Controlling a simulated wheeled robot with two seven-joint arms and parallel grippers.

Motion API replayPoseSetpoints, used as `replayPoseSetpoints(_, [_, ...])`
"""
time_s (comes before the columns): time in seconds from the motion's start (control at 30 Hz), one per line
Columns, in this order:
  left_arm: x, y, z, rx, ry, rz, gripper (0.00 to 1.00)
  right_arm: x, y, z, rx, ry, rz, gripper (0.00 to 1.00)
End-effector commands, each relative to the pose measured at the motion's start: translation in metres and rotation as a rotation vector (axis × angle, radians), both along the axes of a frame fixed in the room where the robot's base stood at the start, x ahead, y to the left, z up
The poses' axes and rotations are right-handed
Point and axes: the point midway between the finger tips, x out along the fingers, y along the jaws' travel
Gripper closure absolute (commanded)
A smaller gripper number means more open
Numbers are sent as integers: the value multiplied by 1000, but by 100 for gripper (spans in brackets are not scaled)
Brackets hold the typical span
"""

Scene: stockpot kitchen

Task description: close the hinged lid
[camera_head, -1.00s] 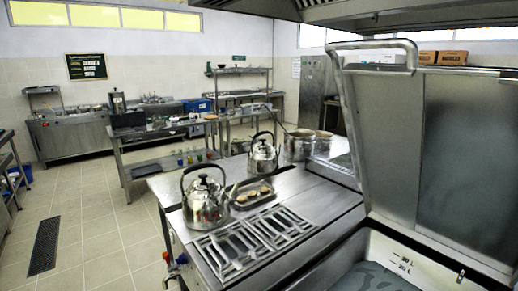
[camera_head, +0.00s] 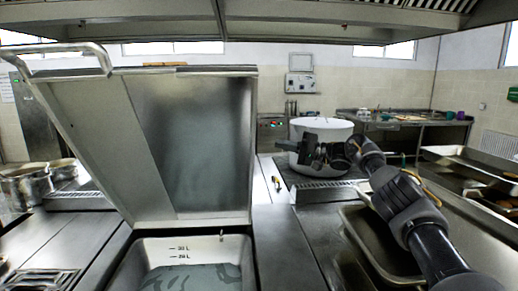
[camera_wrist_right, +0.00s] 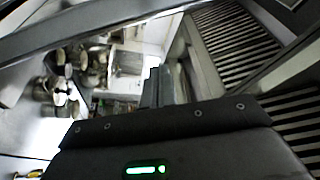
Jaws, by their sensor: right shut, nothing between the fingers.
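The hinged lid (camera_head: 190,145) is a large steel panel standing raised and open at the back of a rectangular steel pan. It leans back, and its tubular handle (camera_head: 62,50) is at the upper left. The pan (camera_head: 245,243) below is open, with liquid and level marks inside. My right gripper (camera_head: 288,146) is to the right of the lid, apart from it, in front of a big white pot. Its fingers are shut and empty, and they show in the right wrist view (camera_wrist_right: 158,88). My left gripper is in neither current view.
The white pot (camera_head: 322,128) stands on the counter behind my right gripper. A steel basin (camera_head: 350,238) lies under my right arm. Several pots (camera_head: 28,187) stand at the left. An extractor hood (camera_head: 300,22) hangs overhead.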

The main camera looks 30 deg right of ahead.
Motion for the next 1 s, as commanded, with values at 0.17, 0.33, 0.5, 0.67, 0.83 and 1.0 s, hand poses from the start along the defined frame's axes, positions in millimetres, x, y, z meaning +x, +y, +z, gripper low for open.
replayPoseSetpoints(0.17, [1, 1, 15, 1, 0, 0, 5, 19, 24, 9, 1, 0, 4, 100])
replayPoseSetpoints(0.33, [1, 1, 29, 1, 0, -1, 5, 41, 50, 14, 0, 1, 1, 100])
replayPoseSetpoints(0.5, [1, 1, 43, 1, -1, -1, 5, 60, 73, 19, -1, 0, 2, 100])
replayPoseSetpoints(0.67, [1, 0, 42, 1, -1, -1, 5, 53, 75, 8, 13, 6, 4, 100])
replayPoseSetpoints(0.83, [1, 0, 46, 1, -2, -1, 5, 44, 76, 6, 7, 1, 1, 100])
replayPoseSetpoints(1.0, [1, 0, 52, 1, -2, 0, 5, 35, 80, 0, 1, 1, 5, 100])
